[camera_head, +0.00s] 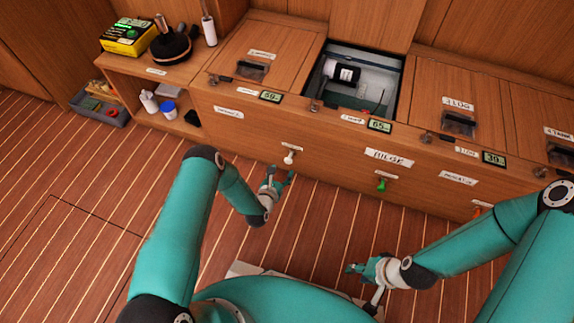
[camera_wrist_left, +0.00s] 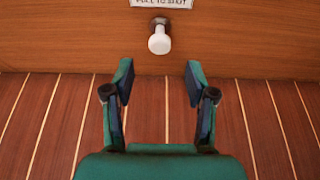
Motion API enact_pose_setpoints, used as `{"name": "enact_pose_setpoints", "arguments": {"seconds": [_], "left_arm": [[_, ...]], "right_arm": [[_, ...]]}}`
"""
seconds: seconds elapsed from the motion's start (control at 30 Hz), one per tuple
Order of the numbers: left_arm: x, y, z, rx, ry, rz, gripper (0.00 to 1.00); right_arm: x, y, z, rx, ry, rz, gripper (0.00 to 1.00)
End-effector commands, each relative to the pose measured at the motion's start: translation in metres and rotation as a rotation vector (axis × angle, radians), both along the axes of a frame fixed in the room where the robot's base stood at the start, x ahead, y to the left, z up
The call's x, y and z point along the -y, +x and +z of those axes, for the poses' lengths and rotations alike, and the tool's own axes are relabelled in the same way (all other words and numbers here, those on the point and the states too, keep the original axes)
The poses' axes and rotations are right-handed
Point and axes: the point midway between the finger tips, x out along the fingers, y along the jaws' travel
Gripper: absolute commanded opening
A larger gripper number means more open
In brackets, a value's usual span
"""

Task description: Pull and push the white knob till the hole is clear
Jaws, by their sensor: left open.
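The white knob (camera_head: 289,158) sticks out of the wooden front panel, under a small label. In the left wrist view the white knob (camera_wrist_left: 159,40) is ahead of the fingers, near the top middle. My left gripper (camera_head: 278,178) is open and empty, just below and in front of the knob, not touching it. Its two fingers (camera_wrist_left: 158,80) are spread wide in the wrist view. My right gripper (camera_head: 358,269) hangs low over the floor, away from the panel; its jaw opening is too small to judge. An open hatch (camera_head: 390,92) in the counter shows a compartment with a white-and-black cylinder (camera_head: 341,72).
A green knob (camera_head: 381,184) and an orange knob (camera_head: 476,211) are further right on the same panel. Small displays (camera_head: 380,126) and closed hatches (camera_head: 460,95) line the counter. A yellow box (camera_head: 127,36) stands at the upper left. Floor before the panel is clear.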

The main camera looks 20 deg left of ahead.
Motion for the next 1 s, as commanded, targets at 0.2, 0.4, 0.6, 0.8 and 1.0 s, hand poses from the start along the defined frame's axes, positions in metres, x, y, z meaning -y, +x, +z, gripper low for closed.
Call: {"name": "enact_pose_setpoints", "arguments": {"seconds": [0.2,0.4,0.6,0.8,1.0], "left_arm": [[0.001,0.041,-0.021,0.003,0.001,0.001,0.56],[0.001,0.062,-0.028,0.0,0.001,0.001,0.56],[0.001,0.068,-0.029,-0.002,0.0,0.002,0.56],[0.001,0.068,-0.029,-0.002,0.0,0.001,0.56],[0.001,0.068,-0.029,-0.002,0.0,0.001,0.23]], "right_arm": [[0.0,0.0,-0.023,0.0,0.0,0.0,0.4],[0.0,0.0,-0.033,0.0,0.0,0.0,0.4],[0.0,0.0,-0.034,0.0,0.0,0.0,0.4],[0.0,0.0,-0.034,0.0,0.0,0.0,0.4],[0.0,0.0,-0.034,0.0,0.0,0.0,0.4]]}}
